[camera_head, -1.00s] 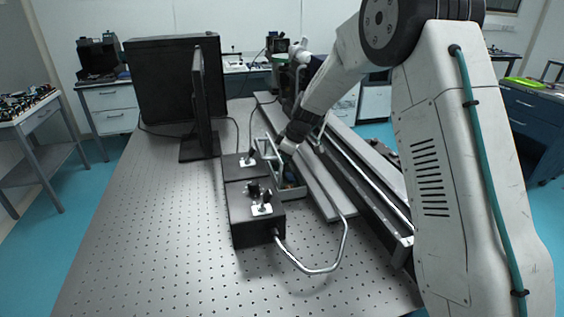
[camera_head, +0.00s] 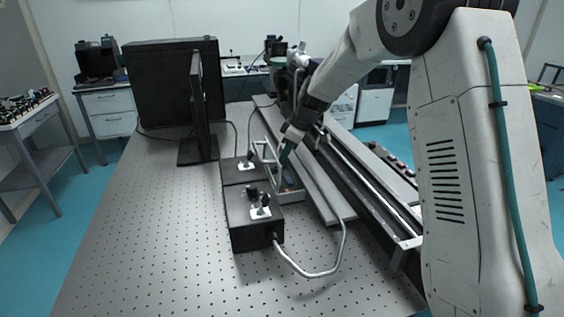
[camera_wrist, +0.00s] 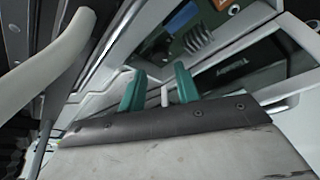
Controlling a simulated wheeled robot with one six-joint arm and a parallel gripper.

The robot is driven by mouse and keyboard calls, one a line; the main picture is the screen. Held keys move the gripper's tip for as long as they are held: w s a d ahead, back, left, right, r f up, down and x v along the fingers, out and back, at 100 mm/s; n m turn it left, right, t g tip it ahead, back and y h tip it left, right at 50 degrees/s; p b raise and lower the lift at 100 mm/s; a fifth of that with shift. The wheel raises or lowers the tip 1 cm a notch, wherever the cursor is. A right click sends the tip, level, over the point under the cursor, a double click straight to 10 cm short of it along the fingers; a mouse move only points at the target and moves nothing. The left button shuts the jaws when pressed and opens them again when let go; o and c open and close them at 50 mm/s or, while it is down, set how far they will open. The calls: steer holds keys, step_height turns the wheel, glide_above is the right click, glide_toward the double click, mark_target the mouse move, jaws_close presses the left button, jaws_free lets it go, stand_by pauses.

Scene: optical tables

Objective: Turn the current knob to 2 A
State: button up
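My gripper (camera_head: 284,157) reaches down over a small open-topped grey case (camera_head: 291,196) beside the black boxes. In the wrist view its two teal fingers (camera_wrist: 160,90) stand apart, with a thin pale bar (camera_wrist: 166,95) visible between them. I cannot tell whether the bar is touched or lies behind. The wrist view also shows a circuit board with a blue part (camera_wrist: 181,17) and a dark panel with upside-down lettering (camera_wrist: 245,68). I cannot make out a current knob or any 2 A mark in either view.
Two black boxes (camera_head: 254,237) with metal levers stand left of my gripper. A bent metal tube (camera_head: 325,273) runs from the nearer one. A long rail assembly (camera_head: 372,196) lies to the right. The table's front left is clear.

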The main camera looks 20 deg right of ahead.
steer(key=shift+v, duration=1.1)
steer(key=n, duration=0.1)
steer(key=w+n+g, duration=0.1)
steer(key=n, duration=0.2)
steer(key=shift+w+d+f+y, duration=0.1)
steer(key=shift+w+d+y, duration=0.05)
steer(key=shift+d+y, duration=0.15)
steer(key=shift+n+g, duration=0.3)
steer(key=x, duration=0.7)
steer(key=shift+a+f, duration=0.2)
steer(key=shift+f, duration=0.05)
steer(key=shift+c, duration=0.3)
